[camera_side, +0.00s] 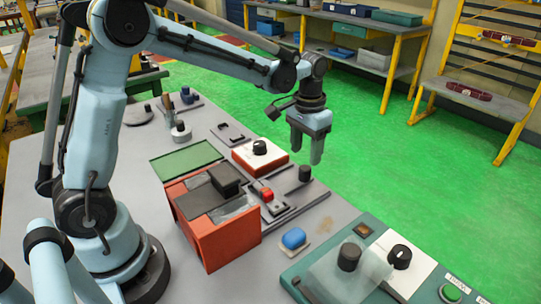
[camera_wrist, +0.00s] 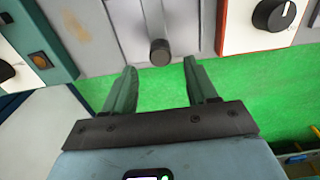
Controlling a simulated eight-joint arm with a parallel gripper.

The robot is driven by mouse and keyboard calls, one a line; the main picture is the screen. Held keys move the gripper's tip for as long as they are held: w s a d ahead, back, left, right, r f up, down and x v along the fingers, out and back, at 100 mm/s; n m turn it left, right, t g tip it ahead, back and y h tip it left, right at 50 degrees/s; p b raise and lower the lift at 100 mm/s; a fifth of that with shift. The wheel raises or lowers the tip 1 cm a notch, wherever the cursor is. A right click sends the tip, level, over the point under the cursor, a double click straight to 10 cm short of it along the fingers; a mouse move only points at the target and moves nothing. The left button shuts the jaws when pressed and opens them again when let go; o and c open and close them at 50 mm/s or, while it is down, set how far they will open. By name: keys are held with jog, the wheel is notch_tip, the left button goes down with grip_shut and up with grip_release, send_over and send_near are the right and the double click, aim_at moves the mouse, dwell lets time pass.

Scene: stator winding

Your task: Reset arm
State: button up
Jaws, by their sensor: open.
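My gripper (camera_side: 310,145) hangs from my light-blue arm, pointing down, at the far right edge of the grey workbench (camera_side: 225,125) in the side view. Its two fingers are apart with nothing between them. In the wrist view my gripper (camera_wrist: 160,80) also shows open, with green floor between and around the fingers. A dark cylindrical knob (camera_wrist: 160,50) on a grey plate lies just beyond the fingertips in that view; the same knob (camera_side: 305,173) stands below the gripper in the side view.
A red-and-white box with a black dial (camera_side: 260,150) stands near the gripper. A blue knob (camera_side: 293,238) and a teal control panel (camera_side: 345,275) are at the front. Green floor (camera_side: 400,150) is clear beyond.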

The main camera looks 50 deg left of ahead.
jog(key=s+r+t, duration=0.2)
jog(key=s+t, duration=0.1)
jog(key=s, duration=0.4)
jog(key=s+r+t, duration=0.3)
jog(key=s+t, duration=0.1)
jog(key=s, duration=0.4)
